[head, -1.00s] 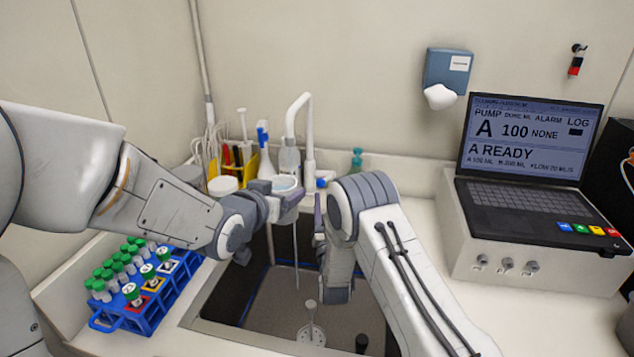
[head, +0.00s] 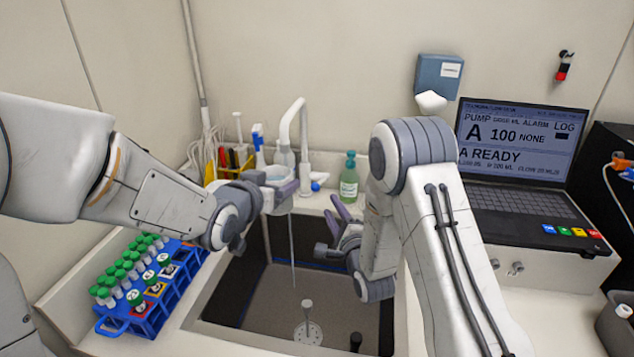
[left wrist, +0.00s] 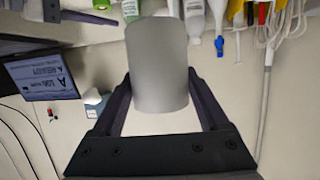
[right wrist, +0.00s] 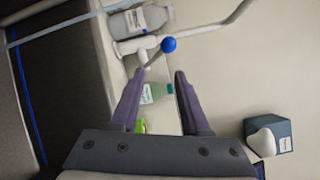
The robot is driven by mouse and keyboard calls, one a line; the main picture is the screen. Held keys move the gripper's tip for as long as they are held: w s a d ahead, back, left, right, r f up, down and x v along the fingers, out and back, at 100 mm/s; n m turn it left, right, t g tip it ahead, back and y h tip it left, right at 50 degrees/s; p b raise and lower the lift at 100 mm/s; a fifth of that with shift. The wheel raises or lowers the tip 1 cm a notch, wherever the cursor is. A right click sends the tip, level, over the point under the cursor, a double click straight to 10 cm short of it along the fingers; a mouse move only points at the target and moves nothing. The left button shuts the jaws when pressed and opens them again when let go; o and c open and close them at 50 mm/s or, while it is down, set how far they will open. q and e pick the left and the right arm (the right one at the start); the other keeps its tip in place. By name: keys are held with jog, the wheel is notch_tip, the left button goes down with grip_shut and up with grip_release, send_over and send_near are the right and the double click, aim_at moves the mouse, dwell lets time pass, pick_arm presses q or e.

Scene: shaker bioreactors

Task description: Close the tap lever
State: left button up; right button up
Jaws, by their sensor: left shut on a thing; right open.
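The white gooseneck tap (head: 304,145) stands behind the sink. Its short lever with a blue ball end (head: 316,187) sits at the tap's base, and the ball (right wrist: 168,44) also shows in the right wrist view, ahead of my right fingertips. My right gripper (head: 337,228) is open and empty, right of and nearer than the lever, not touching it. My left gripper (head: 272,199) is shut on a grey cylindrical cup (left wrist: 158,65), held near the spout. A thin pale stream (head: 293,250) shows below the cup; its upper end is hidden.
A green bottle (head: 349,180) stands right of the tap, close behind my right gripper. The sink (head: 250,315) lies below both grippers. A blue rack of green-capped tubes (head: 150,305) is at left. A laptop (head: 520,165) sits at right on a box.

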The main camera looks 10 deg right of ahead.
aim_at(319, 188)
pick_arm(q)
jog(key=shift+r, duration=0.45)
jog(key=shift+p, duration=0.3)
jog(key=shift+r, duration=0.15)
notch_tip(319, 188, up, 3)
jog(key=p, duration=0.3)
pick_arm(e)
jog(key=w+a+m, duration=0.1)
jog(key=w, duration=0.1)
jog(key=w+m, duration=0.1)
jog(key=w, duration=0.2)
jog(key=w+a+r+m+y, duration=0.1)
jog(key=w, duration=0.2)
jog(key=shift+w+a+m, duration=0.1)
jog(key=shift+a+m, duration=0.2)
jog(key=shift+m, duration=0.1)
jog(key=shift+x, duration=0.75)
